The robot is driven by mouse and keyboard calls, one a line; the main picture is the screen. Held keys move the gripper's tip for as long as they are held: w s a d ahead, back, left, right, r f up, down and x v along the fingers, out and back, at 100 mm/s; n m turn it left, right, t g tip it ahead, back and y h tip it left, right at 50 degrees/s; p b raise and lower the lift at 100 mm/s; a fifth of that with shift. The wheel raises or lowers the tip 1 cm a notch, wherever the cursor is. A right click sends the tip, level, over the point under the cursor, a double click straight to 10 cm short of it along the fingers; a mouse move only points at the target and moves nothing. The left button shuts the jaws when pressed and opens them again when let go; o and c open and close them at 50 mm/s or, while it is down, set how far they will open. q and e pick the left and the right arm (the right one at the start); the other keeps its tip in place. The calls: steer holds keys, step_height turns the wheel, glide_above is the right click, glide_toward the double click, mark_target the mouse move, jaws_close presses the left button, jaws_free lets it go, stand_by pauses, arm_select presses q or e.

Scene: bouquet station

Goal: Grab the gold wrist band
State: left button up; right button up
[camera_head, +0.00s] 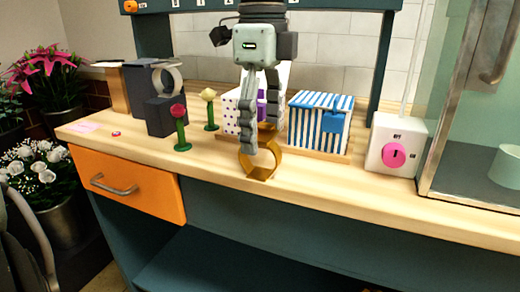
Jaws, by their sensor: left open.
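The gold wrist band (262,171) stands on the light wooden counter near its front edge, just left of the blue-striped box. My left gripper (264,139) points down from above, with its fingers apart at the band's upper part. The fingertips overlap the band in the picture and hide some of it. I cannot tell whether they touch it. My right gripper is not in view.
A blue-and-white striped box (319,124) stands to the right and a purple-dotted white box (231,112) behind. Two small flower stems (182,133) and dark stands (160,116) are to the left. A white switch box (394,145) and glass cabinet are at right.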

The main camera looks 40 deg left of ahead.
mark_target(261, 134)
arm_select(q)
step_height(261, 134, down, 4)
steer(key=shift+a+r, duration=0.1)
steer(key=shift+f, duration=0.25)
steer(key=c, duration=1.3)
steer(key=shift+c, duration=0.3)
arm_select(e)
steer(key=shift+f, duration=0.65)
arm_select(q)
steer(key=shift+c, duration=0.4)
